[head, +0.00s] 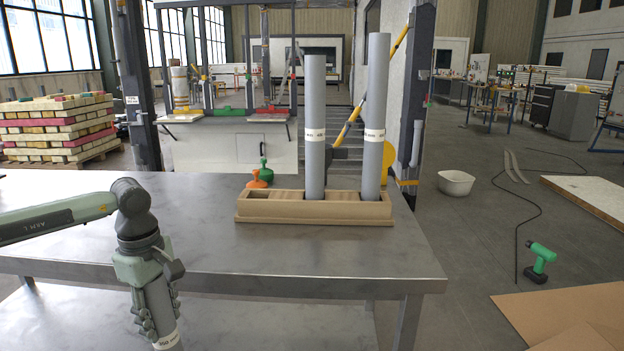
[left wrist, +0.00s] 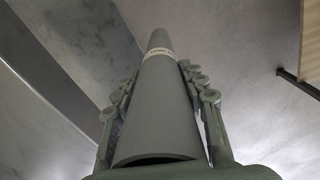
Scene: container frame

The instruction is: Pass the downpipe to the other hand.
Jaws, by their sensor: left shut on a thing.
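A grey downpipe (head: 161,302) with a white label band hangs from my left gripper (head: 158,308), in front of the steel table's front edge at the lower left of the head view. The gripper is shut on it, and the pipe's lower end runs out of the picture. In the left wrist view the downpipe (left wrist: 158,110) lies between the two fingers of my left gripper (left wrist: 160,105), its near open end close to the palm. My right gripper is not in view.
Two similar grey pipes (head: 314,110) (head: 376,110) stand upright in a wooden holder (head: 310,212) on the steel table (head: 150,210). An orange funnel-like item (head: 257,180) and a green one (head: 265,174) are behind it. The table's left half is clear.

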